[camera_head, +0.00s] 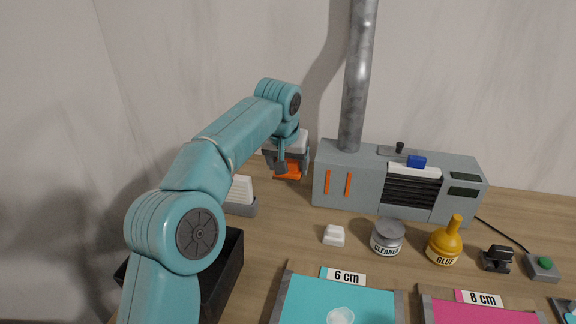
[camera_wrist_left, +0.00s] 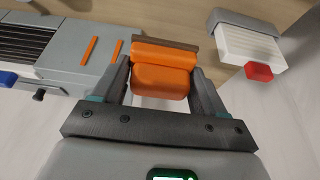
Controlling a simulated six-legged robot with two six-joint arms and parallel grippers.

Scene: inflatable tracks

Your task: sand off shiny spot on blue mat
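A blue mat (camera_head: 301,302), cyan in tone, lies at the bottom centre of the head view behind a "6 cm" label. A pale shiny spot (camera_head: 340,316) shows on it, partly cut by the frame edge. My left gripper (camera_head: 289,166) is at the back of the table, left of the grey machine. An orange block (camera_head: 288,172) with a brown face sits between its fingers. In the left wrist view the fingers (camera_wrist_left: 160,72) meet the orange block (camera_wrist_left: 162,80) on both sides, with no clear gap. My right gripper is not in view.
A grey machine (camera_head: 340,201) with a metal pipe (camera_head: 357,75) stands behind the mats. A white piece (camera_head: 334,235), cleaner tin (camera_head: 388,237), glue bottle (camera_head: 445,242) and pink mat (camera_head: 470,315) are nearby. A black bin (camera_head: 232,260) and white stack (camera_head: 241,190) are left.

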